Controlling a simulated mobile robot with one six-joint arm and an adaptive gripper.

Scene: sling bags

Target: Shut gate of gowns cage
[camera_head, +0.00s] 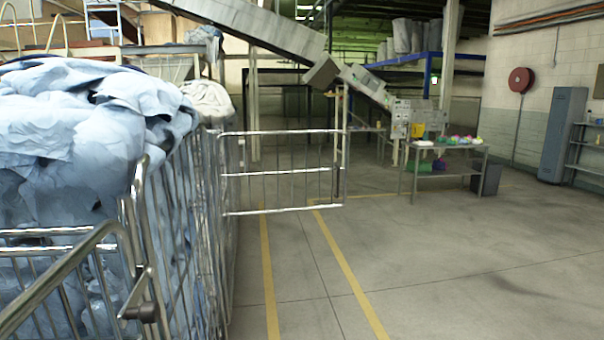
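A metal wire cage (180,230) heaped with crumpled light blue cloth, which looks like gowns (75,125), fills the left side of the head view. A barred metal gate (282,172) stands swung out to the right over the floor, with open space around its free end. Its hinge side is near the far end of the row of cage bars; I cannot tell for certain which cage it belongs to. A curved metal tube and a grey lever (140,305) are at the cage's near corner. My gripper is not in view.
Pale cloth (208,98) sits heaped behind the blue pile. Yellow lines (345,270) run along the mostly clear concrete floor on the right. A metal table (445,150) with coloured items, a grey bin (487,178) and a locker (563,135) stand farther back. A conveyor slopes overhead.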

